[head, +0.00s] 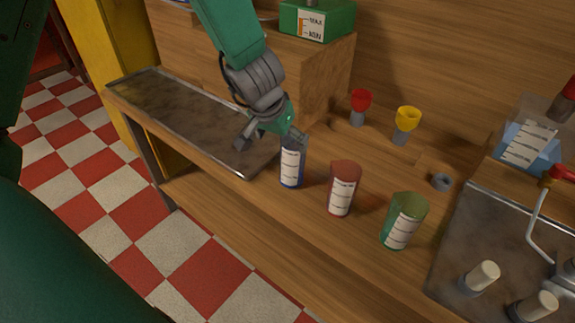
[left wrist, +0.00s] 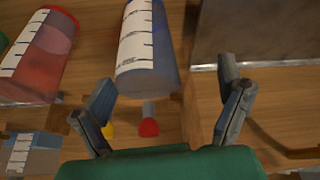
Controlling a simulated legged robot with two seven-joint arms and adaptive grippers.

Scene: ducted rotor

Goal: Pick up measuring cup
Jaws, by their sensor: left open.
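A blue measuring cup (head: 291,165) with a white scale stands upright on the wooden bench. A red measuring cup (head: 343,188) and a green measuring cup (head: 404,222) stand to its right. My left gripper (head: 272,138) is open beside the upper part of the blue cup, with one finger over its rim. In the left wrist view, the blue cup (left wrist: 147,48) shows beyond the spread fingers, nearer the left finger, and the red cup (left wrist: 42,55) is at the left. Nothing is held. Whether a finger touches the blue cup cannot be told. My right gripper is not in view.
A metal tray (head: 180,112) lies left of the cups. Red (head: 360,103) and yellow (head: 407,120) funnel-like pieces stand behind them. A small grey ring (head: 441,181) and a metal plate with a tap (head: 455,230) are at the right. A green box (head: 318,20) sits behind.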

